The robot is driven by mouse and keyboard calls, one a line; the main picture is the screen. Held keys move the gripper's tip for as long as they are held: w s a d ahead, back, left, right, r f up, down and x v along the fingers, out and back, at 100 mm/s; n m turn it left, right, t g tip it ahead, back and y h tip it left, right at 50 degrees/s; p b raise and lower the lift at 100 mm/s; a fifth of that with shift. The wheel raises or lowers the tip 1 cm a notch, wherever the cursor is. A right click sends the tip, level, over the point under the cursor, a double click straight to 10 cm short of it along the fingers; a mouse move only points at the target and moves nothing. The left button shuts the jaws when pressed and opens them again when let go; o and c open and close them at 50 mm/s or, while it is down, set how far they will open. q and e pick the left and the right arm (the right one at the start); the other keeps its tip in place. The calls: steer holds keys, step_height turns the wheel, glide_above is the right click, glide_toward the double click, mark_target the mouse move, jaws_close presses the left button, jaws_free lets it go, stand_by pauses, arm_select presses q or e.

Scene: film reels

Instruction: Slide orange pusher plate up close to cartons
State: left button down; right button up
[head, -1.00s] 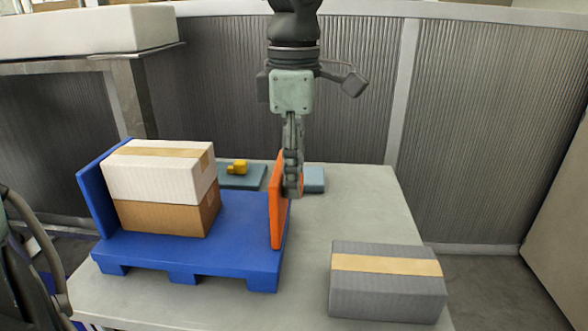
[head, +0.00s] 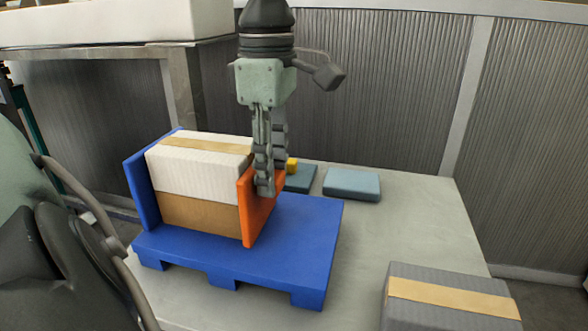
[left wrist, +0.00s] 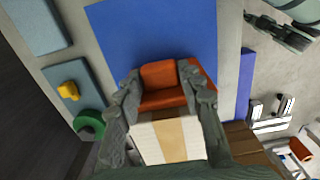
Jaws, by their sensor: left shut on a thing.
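The orange pusher plate (head: 261,218) stands upright on the blue pallet (head: 300,240), against or very close to the right end of the cartons. A white carton (head: 195,178) is stacked on a brown carton (head: 200,214), with the pallet's blue end wall (head: 143,195) at their left. My left gripper (head: 265,188) points down and is shut on the plate's upper part; the left wrist view shows the plate (left wrist: 162,76) between its fingers. My right gripper (left wrist: 283,36) appears at the upper right of the left wrist view, its opening unclear.
A grey carton (head: 450,300) with a tan band sits at the table's front right. Blue-grey slabs (head: 352,184) and a small yellow object (head: 292,165) lie behind the pallet. The pallet's right part and the table (head: 410,215) beside it are clear.

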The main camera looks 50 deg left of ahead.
arm_select(q)
steer(key=shift+s+a+r, duration=0.1)
steer(key=shift+s+a, duration=0.05)
steer(key=shift+a, duration=0.15)
steer(key=c, duration=1)
jaws_free()
steer(key=shift+d, duration=0.1)
steer(key=shift+o, duration=0.2)
step_height(320, 180, up, 12)
